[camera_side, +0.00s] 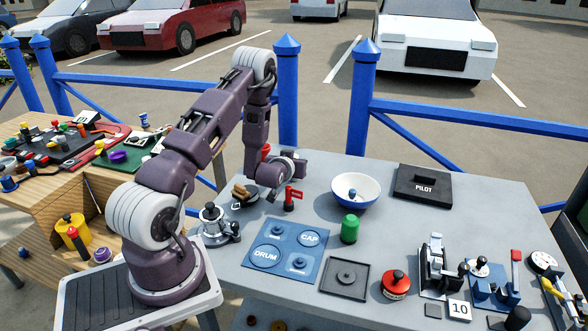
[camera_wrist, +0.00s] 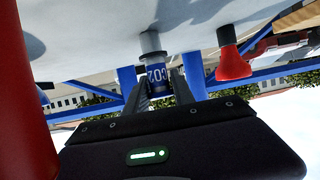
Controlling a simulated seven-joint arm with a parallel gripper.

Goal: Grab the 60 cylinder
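A short blue cylinder (camera_wrist: 158,80) with a grey neck (camera_wrist: 150,42) stands in the upper middle of the wrist view, which is upside down. The fingers are apart, and I see no clear contact. In the side view my gripper (camera_side: 288,165) is low over the back left of the grey table, and the blue cylinder is hidden there.
A red cone-like object (camera_wrist: 235,58) and a large red shape (camera_wrist: 28,95) flank the gripper in the wrist view.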

